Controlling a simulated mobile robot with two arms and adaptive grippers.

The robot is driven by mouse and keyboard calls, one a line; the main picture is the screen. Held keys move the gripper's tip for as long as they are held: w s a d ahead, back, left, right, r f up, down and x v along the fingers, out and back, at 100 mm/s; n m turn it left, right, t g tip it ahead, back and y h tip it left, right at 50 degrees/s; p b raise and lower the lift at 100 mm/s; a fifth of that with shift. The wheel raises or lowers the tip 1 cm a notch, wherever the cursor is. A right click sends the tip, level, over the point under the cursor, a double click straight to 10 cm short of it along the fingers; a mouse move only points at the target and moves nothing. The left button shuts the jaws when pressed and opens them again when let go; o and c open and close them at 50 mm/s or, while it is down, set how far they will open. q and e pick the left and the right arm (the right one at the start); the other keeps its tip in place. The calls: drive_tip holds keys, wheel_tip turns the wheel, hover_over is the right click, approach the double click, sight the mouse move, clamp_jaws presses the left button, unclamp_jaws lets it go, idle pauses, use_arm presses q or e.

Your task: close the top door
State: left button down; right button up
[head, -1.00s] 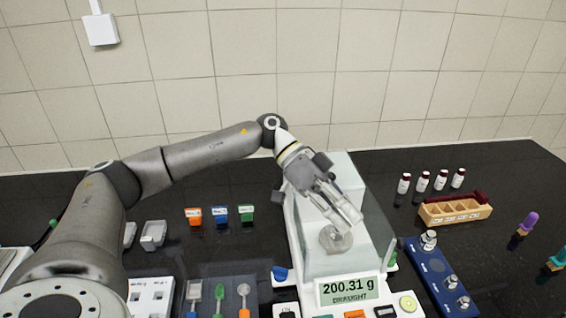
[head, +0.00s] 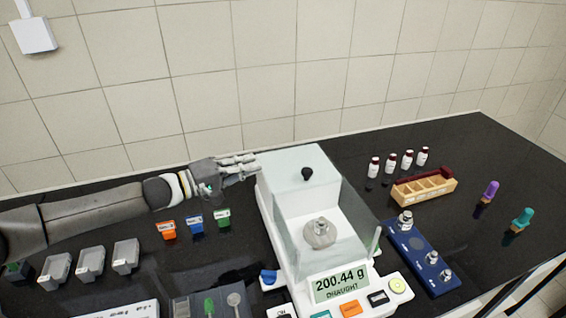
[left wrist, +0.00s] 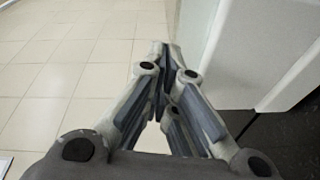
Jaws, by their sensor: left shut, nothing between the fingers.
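The white balance (head: 275,225) with a clear draught shield stands in the middle of the head view. The top door (head: 290,160) is the pale panel on the shield, with a black knob (head: 306,174); I cannot tell whether it covers the whole opening. A metal weight (head: 320,231) sits on the pan inside. The display (head: 341,284) reads 200.44 g and DRAUGHT. My left gripper (head: 254,163) is shut and empty, at the upper left edge of the shield. Its fingers (left wrist: 162,50) converge in the left wrist view, beside a white surface on the right. My right gripper is not in view.
Orange, blue and green holders (head: 196,224) stand left of the balance. To the right are a blue weight block (head: 425,260), a wooden rack (head: 424,188) and several dark-capped vials (head: 391,162). The black bench (head: 345,160) is clear behind the balance.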

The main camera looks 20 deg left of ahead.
sight(288, 174)
use_arm(q)
drive_tip(key=p+x, duration=0.1)
drive_tip(key=x, duration=0.3)
drive_tip(key=p+x, duration=0.1)
drive_tip(key=x, duration=0.3)
drive_tip(key=shift+w+d+r, duration=0.15)
drive_tip(key=shift+w+d, duration=0.05)
drive_tip(key=shift+s+d+f+p, duration=0.3)
drive_tip(key=shift+s+d+p, duration=0.4)
drive_tip(key=shift+d, duration=0.25)
drive_tip(key=shift+s+d+f, duration=0.1)
drive_tip(key=shift+s+d, duration=0.3)
drive_tip(key=shift+d, duration=0.2)
drive_tip(key=shift+f, duration=0.1)
